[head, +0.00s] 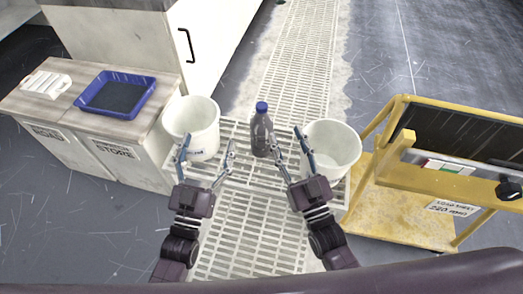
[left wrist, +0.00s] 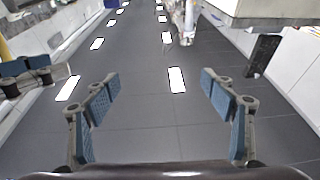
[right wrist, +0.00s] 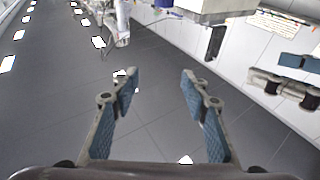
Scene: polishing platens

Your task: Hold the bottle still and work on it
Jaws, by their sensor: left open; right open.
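A dark, translucent bottle (head: 262,137) with a blue cap stands upright on a white slatted rack (head: 243,172), between two white buckets. My left gripper (head: 206,156) is open and empty, left of the bottle and in front of the left bucket (head: 203,140). My right gripper (head: 291,147) is open, close to the bottle's right side and in front of the right bucket (head: 338,150); I cannot tell if it touches the bottle. Both wrist views show spread fingers of the left gripper (left wrist: 168,88) and right gripper (right wrist: 160,88) with nothing between them; I cannot make out the bottle there.
A low cabinet at the left carries a blue tray (head: 148,100) and a white slotted block (head: 46,83). A yellow cart (head: 405,215) with a dark panel stands at the right. A pale floor grating (head: 295,50) runs behind the rack.

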